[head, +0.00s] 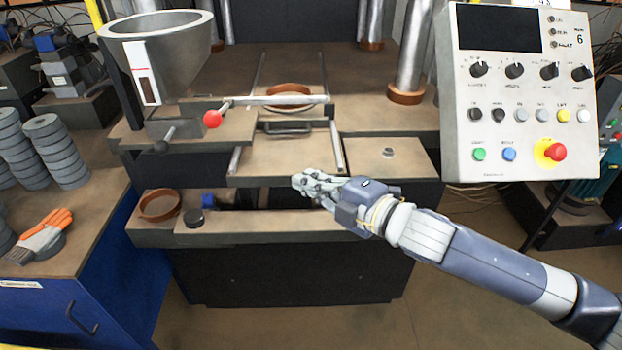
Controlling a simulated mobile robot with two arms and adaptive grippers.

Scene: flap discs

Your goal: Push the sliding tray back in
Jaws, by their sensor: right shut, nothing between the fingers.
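The sliding tray (284,160) is a flat brown plate between two metal rails in the middle of the machine. It has a dark handle (288,130) toward its back, and its front edge sticks out over the lower shelf. My right gripper (298,181) is shut and empty, just in front of the tray's front edge, near its right part. I cannot tell whether the fingertips touch the edge. My left gripper is not in view.
A metal hopper (165,60) and a red-knobbed lever (212,119) stand left of the tray. The control panel (520,100) is at the right. The lower shelf (250,225) holds a brown ring (159,205). Stacked grey discs (55,150) and a glove (45,238) lie at the left.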

